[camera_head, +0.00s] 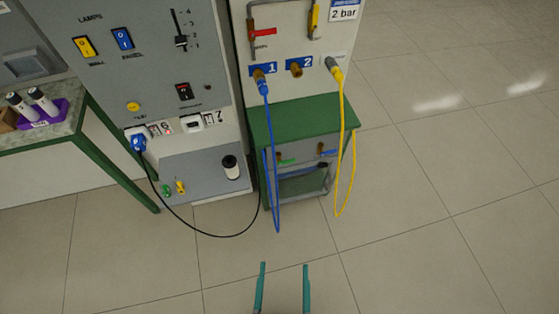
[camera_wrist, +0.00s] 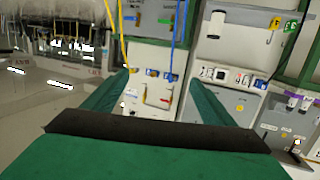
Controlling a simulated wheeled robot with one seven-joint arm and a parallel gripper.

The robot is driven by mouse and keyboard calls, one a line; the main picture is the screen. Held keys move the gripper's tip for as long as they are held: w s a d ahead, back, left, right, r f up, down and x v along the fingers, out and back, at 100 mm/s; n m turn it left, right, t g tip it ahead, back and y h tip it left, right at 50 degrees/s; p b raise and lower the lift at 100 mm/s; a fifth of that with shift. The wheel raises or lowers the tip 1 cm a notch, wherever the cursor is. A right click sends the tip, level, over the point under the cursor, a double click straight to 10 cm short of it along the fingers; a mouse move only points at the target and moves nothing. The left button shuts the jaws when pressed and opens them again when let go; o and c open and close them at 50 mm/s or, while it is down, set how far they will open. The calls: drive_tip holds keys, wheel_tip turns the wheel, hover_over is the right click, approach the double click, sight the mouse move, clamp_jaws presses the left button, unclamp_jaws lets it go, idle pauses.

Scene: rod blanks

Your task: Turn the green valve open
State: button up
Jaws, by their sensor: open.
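The green valve (camera_head: 286,161) has a small green handle on a brass body. It sits on the grey panel under the green bench top, left of a blue-handled valve (camera_head: 326,152). In the wrist view, which is upside down, the green handle (camera_wrist: 165,20) is small near the top. My gripper (camera_head: 284,266) is open and empty, with its two teal fingers apart. It is in front of the bench, over the floor in the picture and clear of the valve. In the wrist view its fingers (camera_wrist: 160,78) point toward the panels.
A blue hose (camera_head: 268,160) and a yellow hose (camera_head: 344,140) hang in front of the bench, either side of the valves. A black cable (camera_head: 200,233) loops from the grey cabinet (camera_head: 150,70). A side table (camera_head: 60,130) stands left. Open floor (camera_head: 450,180) lies right.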

drive_tip(key=w+f+n+t+y, duration=0.1)
drive_tip(key=w+f, duration=0.4)
drive_tip(key=w, duration=0.3)
drive_tip(key=w+f+t+y, duration=0.1)
drive_tip(key=w+f, duration=0.5)
drive_tip(key=w, duration=0.2)
drive_tip(key=n+g+y, duration=0.1)
drive_tip(key=n+y, duration=0.2)
drive_tip(key=y, duration=0.1)
approach(287, 162)
drive_tip(key=x, duration=1)
drive_tip(key=shift+w+a, duration=0.15)
drive_tip(key=shift+w, duration=0.1)
drive_tip(key=c, duration=1.1)
